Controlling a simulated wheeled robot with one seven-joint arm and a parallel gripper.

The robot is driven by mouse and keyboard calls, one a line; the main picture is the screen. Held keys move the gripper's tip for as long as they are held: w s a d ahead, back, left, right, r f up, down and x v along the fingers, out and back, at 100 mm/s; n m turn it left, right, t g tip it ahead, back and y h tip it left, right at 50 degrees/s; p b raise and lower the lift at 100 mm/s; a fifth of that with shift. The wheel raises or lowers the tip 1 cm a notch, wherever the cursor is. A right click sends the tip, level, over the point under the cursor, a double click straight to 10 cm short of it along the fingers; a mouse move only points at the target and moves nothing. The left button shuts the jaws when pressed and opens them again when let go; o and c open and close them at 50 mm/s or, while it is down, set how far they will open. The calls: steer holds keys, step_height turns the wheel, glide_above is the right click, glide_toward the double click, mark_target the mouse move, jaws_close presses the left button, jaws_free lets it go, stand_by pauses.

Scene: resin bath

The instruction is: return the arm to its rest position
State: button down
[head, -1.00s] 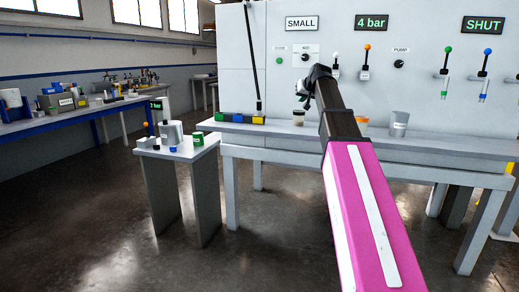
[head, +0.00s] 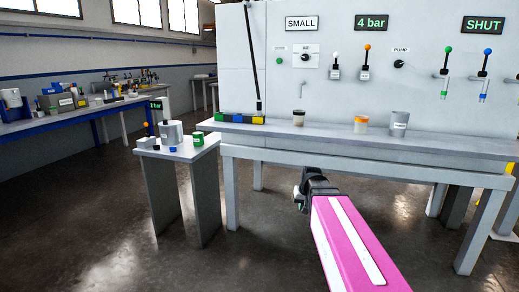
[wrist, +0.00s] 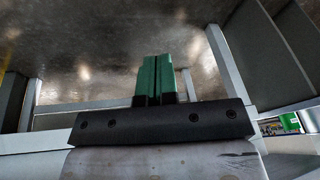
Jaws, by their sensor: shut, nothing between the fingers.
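My gripper (head: 301,199) hangs in front of the long grey workbench (head: 380,147), below its top and apart from it. The pink and white arm link (head: 350,245) behind it is mine. In the wrist view the two green fingers (wrist: 158,78) are together with nothing between them. They point over the dark, glossy floor.
A cup with a dark band (head: 298,118), an orange-topped cup (head: 360,124) and a grey cup (head: 399,123) stand on the workbench before the control panel (head: 430,95). A small side table (head: 178,153) stands left. The floor (head: 110,240) at front left is clear.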

steer(key=s+f+g+h, duration=0.1)
steer(key=s+f+g, duration=0.2)
steer(key=s+f, duration=1)
steer(key=s, duration=0.2)
steer(key=shift+s+d, duration=0.25)
steer(key=shift+s, duration=0.1)
stand_by(0.9)
